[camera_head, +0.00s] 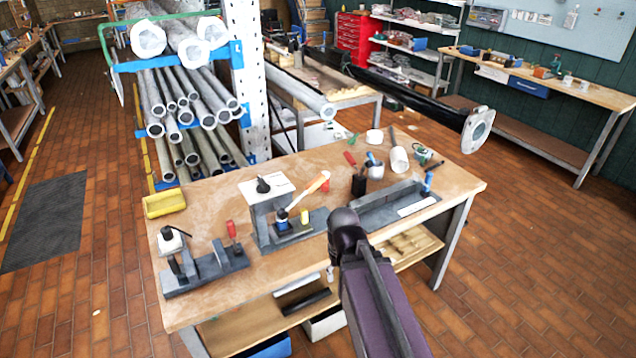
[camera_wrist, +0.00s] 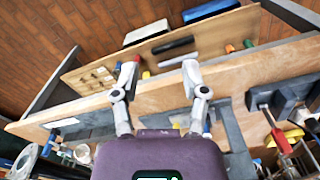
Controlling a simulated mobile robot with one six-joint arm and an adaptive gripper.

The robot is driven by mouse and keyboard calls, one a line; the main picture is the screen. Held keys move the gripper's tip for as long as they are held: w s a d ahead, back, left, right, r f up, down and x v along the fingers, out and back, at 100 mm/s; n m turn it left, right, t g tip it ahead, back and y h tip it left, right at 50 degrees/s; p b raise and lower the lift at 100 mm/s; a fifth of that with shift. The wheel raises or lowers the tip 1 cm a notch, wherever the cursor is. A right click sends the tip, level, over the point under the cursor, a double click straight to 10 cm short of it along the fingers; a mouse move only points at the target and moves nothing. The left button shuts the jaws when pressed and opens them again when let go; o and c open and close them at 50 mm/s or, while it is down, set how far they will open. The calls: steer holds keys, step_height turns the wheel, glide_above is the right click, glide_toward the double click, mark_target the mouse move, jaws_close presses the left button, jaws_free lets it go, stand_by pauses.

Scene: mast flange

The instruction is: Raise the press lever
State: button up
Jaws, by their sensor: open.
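The press (camera_head: 262,218) is a grey fixture with a pale top plate and black knob, standing mid-bench. A slim white and orange lever (camera_head: 311,189) slants up to the right beside it, above a blue and black part; I take it for the press lever. My arm reaches in from the bottom right, to the right of the press. My gripper (camera_wrist: 157,72) is open and empty in the wrist view, its two grey fingers apart over the bench's front edge. In the head view it is mostly hidden by my arm. I cannot make out the lever in the wrist view.
The wooden bench (camera_head: 205,205) also holds a grey fixture (camera_head: 205,268) at left, a red-handled tool (camera_head: 231,230), a yellow tray (camera_head: 165,204), a long grey channel (camera_head: 385,208) and a white cylinder (camera_head: 399,160). A lower shelf (camera_head: 250,328) is below. A pipe rack stands behind.

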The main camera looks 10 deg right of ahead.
steer(key=shift+o, duration=1)
steer(key=shift+a+r, duration=0.1)
steer(key=shift+a, duration=0.05)
step_height(320, 180, up, 22)
steer(key=m+p, duration=1.4)
steer(key=p, duration=0.8)
glide_above(316, 179)
step_height(316, 179, down, 14)
steer(key=b, duration=1.3)
steer(key=shift+r, duration=0.15)
